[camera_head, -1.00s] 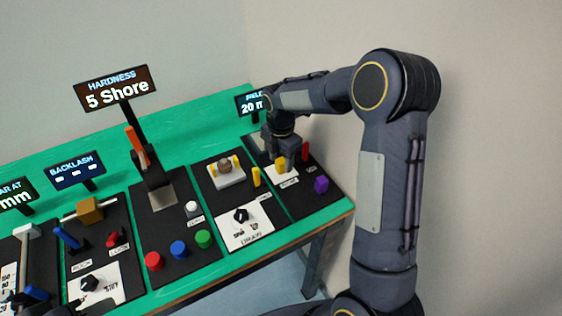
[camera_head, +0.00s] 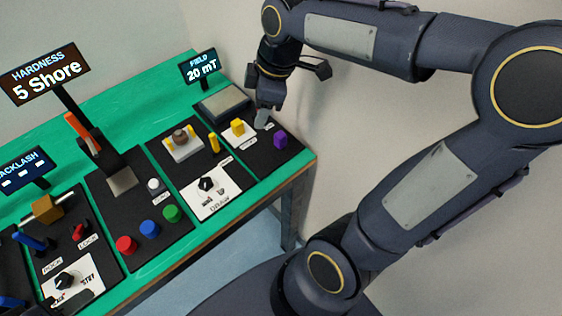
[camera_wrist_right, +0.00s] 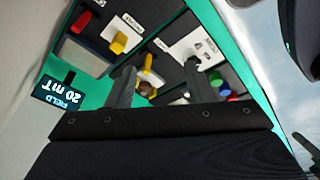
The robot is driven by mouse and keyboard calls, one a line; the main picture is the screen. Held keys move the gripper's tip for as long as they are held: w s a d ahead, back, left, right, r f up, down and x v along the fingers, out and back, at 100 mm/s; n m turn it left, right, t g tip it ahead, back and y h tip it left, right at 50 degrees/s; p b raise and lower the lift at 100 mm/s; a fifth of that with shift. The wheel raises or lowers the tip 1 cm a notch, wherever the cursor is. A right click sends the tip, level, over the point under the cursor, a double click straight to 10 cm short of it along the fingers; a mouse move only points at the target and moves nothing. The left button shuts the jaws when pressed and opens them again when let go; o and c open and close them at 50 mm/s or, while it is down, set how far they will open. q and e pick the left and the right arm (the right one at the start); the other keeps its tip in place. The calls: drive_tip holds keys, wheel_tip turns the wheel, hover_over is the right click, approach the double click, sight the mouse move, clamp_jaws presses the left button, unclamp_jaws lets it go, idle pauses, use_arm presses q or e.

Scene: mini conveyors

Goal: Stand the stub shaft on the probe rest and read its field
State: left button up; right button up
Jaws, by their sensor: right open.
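The field display (camera_head: 199,67) reads 20 mT and shows upside down in the right wrist view (camera_wrist_right: 62,92). A grey pad (camera_head: 223,102) lies in front of it; I cannot tell whether this is the probe rest. A round brownish piece (camera_head: 180,136) sits between yellow posts on a white block; I cannot tell whether it is the stub shaft. My right gripper (camera_head: 262,116) is over the field station's right side, with its fingers apart and nothing seen held in the wrist view (camera_wrist_right: 157,86). A dark part (camera_head: 75,302) at the bottom left may be my left gripper; its jaws are unclear.
A yellow block (camera_head: 238,127) and a purple knob (camera_head: 280,140) are on the field panel. The hardness display (camera_head: 45,75) reads 5 Shore, with red, blue and green buttons (camera_head: 149,229) below. The green table's right edge is near a wall.

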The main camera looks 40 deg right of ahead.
drive_tip(key=s+a+f+m+t+y, duration=0.1)
drive_tip(key=s+a+m, duration=0.1)
drive_tip(key=s+m, duration=0.4)
drive_tip(key=s+a+f+m+t, duration=0.2)
drive_tip(key=s+m, duration=0.5)
drive_tip(key=s, duration=0.1)
drive_tip(key=shift+s+a+f+y, duration=0.2)
drive_tip(key=shift+f+y, duration=0.1)
drive_tip(key=shift+y, duration=0.1)
